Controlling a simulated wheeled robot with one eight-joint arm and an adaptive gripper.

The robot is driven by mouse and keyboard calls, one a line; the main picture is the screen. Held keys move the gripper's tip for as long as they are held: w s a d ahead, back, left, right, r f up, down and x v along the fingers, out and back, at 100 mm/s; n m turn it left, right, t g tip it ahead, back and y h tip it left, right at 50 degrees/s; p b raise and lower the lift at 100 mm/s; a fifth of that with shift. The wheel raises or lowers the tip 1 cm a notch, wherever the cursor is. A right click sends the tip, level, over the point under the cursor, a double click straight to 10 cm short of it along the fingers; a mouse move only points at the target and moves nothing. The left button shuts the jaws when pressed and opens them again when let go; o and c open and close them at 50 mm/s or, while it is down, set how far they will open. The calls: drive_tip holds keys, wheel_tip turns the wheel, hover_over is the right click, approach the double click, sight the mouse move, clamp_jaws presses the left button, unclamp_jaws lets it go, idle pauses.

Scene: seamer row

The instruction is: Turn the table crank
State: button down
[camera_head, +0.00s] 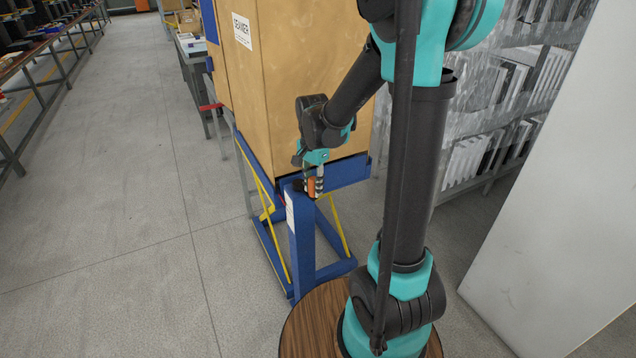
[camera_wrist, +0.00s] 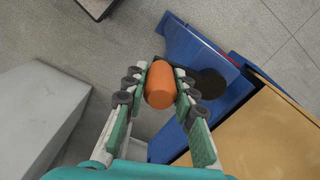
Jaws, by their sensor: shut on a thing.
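The crank's orange handle (camera_wrist: 160,85) stands between the fingers of my gripper (camera_wrist: 161,92) in the wrist view, with pads on both sides of it. My gripper (camera_head: 315,185) is shut on this handle, which shows partly in the head view (camera_head: 311,187). The crank sits at the top of a blue post on the blue table frame (camera_head: 302,245). A dark round part (camera_wrist: 210,83) lies beside the handle in the wrist view. The crank arm is mostly hidden by the handle and fingers.
A large tan box marked SEAMER (camera_head: 290,80) stands on the blue frame, close behind my gripper. Metal shelving (camera_head: 480,150) and a pale panel (camera_head: 560,220) are on the right. The grey floor (camera_head: 130,190) at left is clear.

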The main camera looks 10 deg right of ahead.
sight(301, 189)
drive_tip(key=a+m, duration=0.6)
drive_tip(key=m, duration=0.4)
drive_tip(key=shift+s+a, duration=0.2)
drive_tip(key=shift+a, duration=0.2)
drive_tip(key=c, duration=1.2)
unclamp_jaws()
wheel_tip(301, 189, up, 12)
